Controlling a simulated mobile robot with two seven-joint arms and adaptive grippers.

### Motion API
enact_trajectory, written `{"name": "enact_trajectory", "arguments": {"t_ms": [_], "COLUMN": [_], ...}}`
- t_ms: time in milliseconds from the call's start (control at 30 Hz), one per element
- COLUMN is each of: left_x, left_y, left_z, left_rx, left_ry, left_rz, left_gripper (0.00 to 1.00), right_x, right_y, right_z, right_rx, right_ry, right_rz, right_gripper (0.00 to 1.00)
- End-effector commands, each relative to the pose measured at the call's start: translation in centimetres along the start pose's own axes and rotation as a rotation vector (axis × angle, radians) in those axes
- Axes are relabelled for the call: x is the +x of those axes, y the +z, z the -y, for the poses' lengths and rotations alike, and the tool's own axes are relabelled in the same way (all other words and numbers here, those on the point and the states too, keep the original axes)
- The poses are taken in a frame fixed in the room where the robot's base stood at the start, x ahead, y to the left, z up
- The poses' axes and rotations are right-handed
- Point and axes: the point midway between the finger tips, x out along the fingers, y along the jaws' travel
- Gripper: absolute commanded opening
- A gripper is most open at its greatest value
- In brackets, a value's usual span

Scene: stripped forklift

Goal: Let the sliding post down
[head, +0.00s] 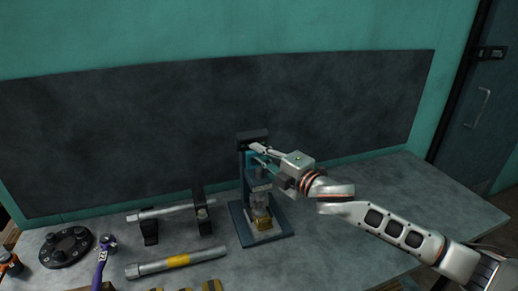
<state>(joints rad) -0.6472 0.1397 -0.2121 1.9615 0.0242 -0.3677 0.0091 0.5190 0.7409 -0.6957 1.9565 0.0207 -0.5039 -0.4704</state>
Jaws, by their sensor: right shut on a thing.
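A small upright press-like stand (241,221) with a dark blue base and column stands on the grey bench. A light blue part (252,160) sits high on its column, partly hidden by my right gripper. Below it a metal post (260,200) points down at a yellow block (264,223) on the base; I cannot tell whether they touch. My right gripper (262,154) reaches in from the right at the top of the stand, shut on the part there. The exact grip is hidden by the fingers. My left gripper is not in view.
Left of the stand, a metal bar (170,211) rests on black supports, and a rod with a yellow band (178,261) lies in front. A black round flange (66,246) and a purple tool (103,262) lie further left. A dark panel stands behind. The bench's right side is clear.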

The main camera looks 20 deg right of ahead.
Motion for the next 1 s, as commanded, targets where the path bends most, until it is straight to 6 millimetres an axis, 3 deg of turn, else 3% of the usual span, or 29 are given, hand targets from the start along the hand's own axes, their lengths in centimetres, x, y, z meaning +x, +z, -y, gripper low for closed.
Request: {"name": "enact_trajectory", "arguments": {"t_ms": [167,233,567,733,1000], "left_x": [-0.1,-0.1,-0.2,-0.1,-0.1], "left_y": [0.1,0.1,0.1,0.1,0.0], "left_z": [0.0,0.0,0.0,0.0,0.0], "left_rx": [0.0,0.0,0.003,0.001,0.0], "left_ry": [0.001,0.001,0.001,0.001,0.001], "left_rz": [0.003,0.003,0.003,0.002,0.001], "left_gripper": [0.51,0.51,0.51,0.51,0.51], "right_x": [-0.1,-0.1,-0.2,-2.0,-7.1], "right_y": [0.0,0.0,0.0,0.0,-0.1], "right_z": [0.7,0.7,0.5,0.6,0.6], "right_rx": [0.0,0.0,0.0,-0.001,0.0], "right_ry": [-0.013,-0.014,-0.011,-0.012,-0.014], "right_rz": [0.001,0.001,0.001,0.0,0.0], "right_gripper": [0.0,0.17,0.17,0.17,0.17]}}
